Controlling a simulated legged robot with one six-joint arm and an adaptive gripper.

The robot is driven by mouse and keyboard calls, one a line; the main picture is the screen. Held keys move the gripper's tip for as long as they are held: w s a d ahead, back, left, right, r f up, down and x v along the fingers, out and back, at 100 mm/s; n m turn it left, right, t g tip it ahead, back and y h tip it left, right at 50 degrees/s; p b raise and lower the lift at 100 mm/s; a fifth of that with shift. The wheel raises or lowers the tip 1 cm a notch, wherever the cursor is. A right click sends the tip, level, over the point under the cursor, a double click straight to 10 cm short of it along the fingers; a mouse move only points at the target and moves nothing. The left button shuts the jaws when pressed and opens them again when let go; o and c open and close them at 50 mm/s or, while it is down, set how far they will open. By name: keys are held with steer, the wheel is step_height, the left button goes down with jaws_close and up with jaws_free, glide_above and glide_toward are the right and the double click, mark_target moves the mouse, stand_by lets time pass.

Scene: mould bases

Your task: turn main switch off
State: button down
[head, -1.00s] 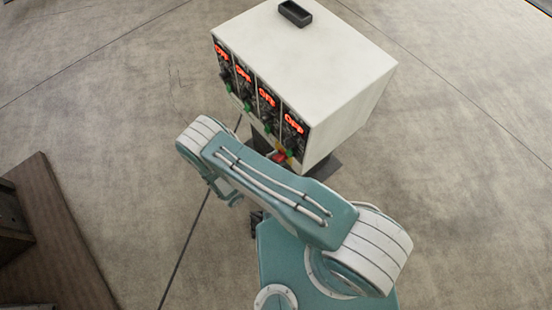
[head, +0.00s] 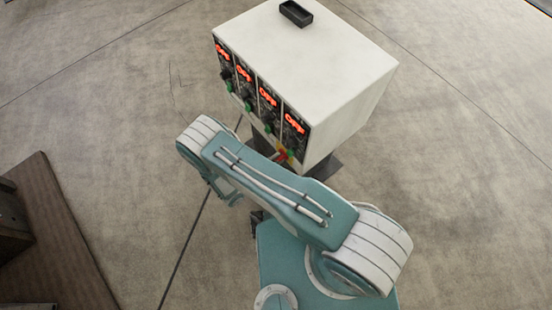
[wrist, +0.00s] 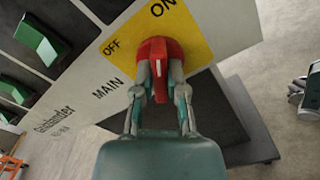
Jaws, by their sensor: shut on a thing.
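The red main switch knob (wrist: 160,55) sits on a yellow plate (wrist: 198,32) marked OFF and ON, with MAIN printed on the white panel beside it. My gripper (wrist: 160,88) has its two fingers on either side of the knob's red handle and is shut on it. In the wrist view the handle points down the picture, between the fingers. In the head view the switch (head: 282,154) is a small red and yellow patch at the cabinet's lower front corner; my arm hides the gripper's tips there.
The white cabinet (head: 320,60) has several black panels with red OFF displays (head: 294,122) and green switches (head: 249,105). A small black tray (head: 296,13) lies on top. A brown platform (head: 55,240) is at the left. Open floor surrounds the cabinet.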

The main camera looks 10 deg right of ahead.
steer(key=n, duration=0.4)
steer(key=shift+n, duration=0.3)
steer(key=n, duration=0.3)
steer(key=shift+w+n, duration=0.1)
steer(key=shift+n, duration=0.2)
steer(key=n, duration=0.3)
steer(key=shift+w+n, duration=0.1)
steer(key=shift+n, duration=0.2)
steer(key=shift+a+n, duration=0.1)
steer(key=shift+n, duration=1.7)
steer(key=shift+w, duration=0.1)
steer(key=c, duration=0.7)
jaws_free()
